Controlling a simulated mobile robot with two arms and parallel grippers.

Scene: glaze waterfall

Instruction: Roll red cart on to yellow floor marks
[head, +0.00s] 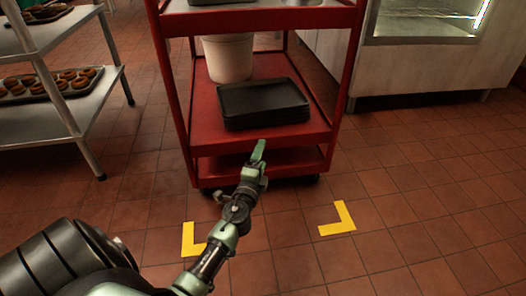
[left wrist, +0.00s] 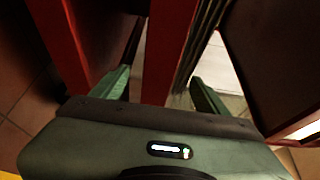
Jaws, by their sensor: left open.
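The red cart (head: 205,132) stands upright in the middle of the head view, its front edge just beyond the yellow floor marks. One yellow L-shaped mark (head: 188,241) is at front left, partly hidden by my arm; another mark (head: 340,219) is at front right. My left gripper (head: 258,152) is in front of the cart's lower shelves. In the left wrist view my left gripper (left wrist: 160,90) has its fingers apart, with a red bar of the cart (left wrist: 167,45) showing between them. Whether they touch it is unclear. My right gripper is out of view.
The cart carries a stack of black trays (head: 262,104) and a white bucket (head: 228,58). A metal rack (head: 55,118) with trays of doughnuts stands at left. A counter with a glass case (head: 430,65) stands at back right. Tiled floor in front is clear.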

